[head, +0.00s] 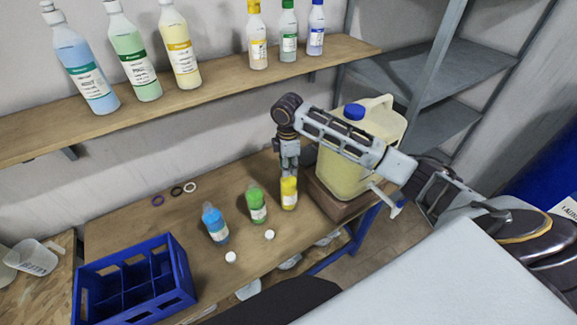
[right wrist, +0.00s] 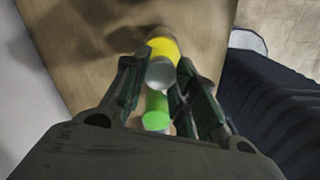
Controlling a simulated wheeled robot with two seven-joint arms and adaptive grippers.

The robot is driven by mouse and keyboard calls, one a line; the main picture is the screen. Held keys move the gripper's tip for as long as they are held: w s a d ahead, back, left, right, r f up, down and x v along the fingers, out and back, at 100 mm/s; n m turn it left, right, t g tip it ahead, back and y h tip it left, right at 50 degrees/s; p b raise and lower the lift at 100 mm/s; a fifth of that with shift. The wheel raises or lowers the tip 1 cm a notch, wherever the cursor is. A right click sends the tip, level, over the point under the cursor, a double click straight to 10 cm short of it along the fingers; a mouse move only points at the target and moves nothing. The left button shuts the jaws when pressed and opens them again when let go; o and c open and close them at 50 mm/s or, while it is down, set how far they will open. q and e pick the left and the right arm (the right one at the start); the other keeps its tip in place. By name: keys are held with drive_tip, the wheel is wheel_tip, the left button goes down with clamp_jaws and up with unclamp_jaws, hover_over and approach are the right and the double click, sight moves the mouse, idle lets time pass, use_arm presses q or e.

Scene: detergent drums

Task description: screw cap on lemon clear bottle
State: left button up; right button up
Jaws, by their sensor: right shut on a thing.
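The lemon bottle, small and yellow with a label (head: 289,196), stands upright on the wooden bench in the head view. My right gripper (head: 289,168) points down directly above it. In the right wrist view the fingers are around a white cap (right wrist: 160,73), with the yellow bottle (right wrist: 163,47) lined up right behind it. The gripper is shut on this cap, at or just over the bottle's mouth. I cannot tell whether the cap is seated on the thread. My left gripper is not in view.
A green bottle (head: 256,205) and a blue bottle (head: 215,224) stand to the left, with loose white caps (head: 270,235) in front. A blue crate (head: 184,272) is at front left. A large yellowish jug (head: 345,180) stands close on the right. A shelf (head: 200,92) with bottles runs above.

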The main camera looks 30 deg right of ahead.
drive_tip(key=shift+s+f+m, duration=0.1)
drive_tip(key=shift+m, duration=0.9)
drive_tip(key=shift+s+f+m, duration=0.1)
drive_tip(key=shift+m, duration=0.9)
drive_tip(key=o, duration=1.5)
drive_tip(key=shift+w+r, duration=0.15)
drive_tip(key=shift+w, duration=0.1)
drive_tip(key=shift+o, duration=0.2)
drive_tip(key=shift+r, duration=0.15)
drive_tip(key=shift+r, duration=3.85)
